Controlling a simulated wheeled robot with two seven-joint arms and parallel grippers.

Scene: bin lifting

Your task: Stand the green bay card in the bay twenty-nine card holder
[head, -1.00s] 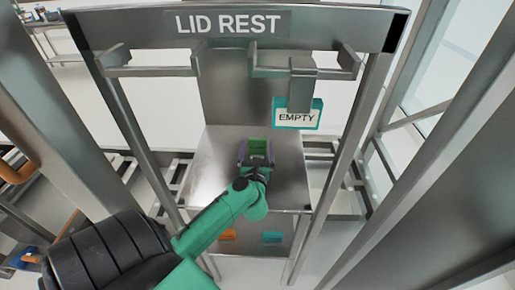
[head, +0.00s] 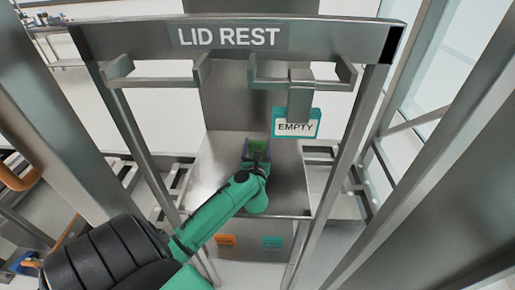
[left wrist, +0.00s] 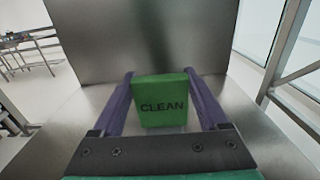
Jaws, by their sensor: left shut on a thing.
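The green bay card (left wrist: 163,105) reads "CLEAN" in the left wrist view and stands between the purple fingers of my left gripper (left wrist: 160,76). In the head view my left gripper (head: 258,149) is shut on the green card (head: 260,145), over the grey metal shelf below the "LID REST" beam. A teal-framed card (head: 296,123) reading "EMPTY" hangs from a bracket to the right of the gripper and above it. No number twenty-nine is legible, so I cannot tell which part is its card holder. My right gripper is not in view.
The metal shelf (head: 215,185) is bare around the gripper, with an upright back panel (head: 235,100) behind. The "LID REST" beam (head: 330,40) and its posts frame the space. Orange (head: 225,241) and teal (head: 271,242) labels sit on the front below the shelf.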

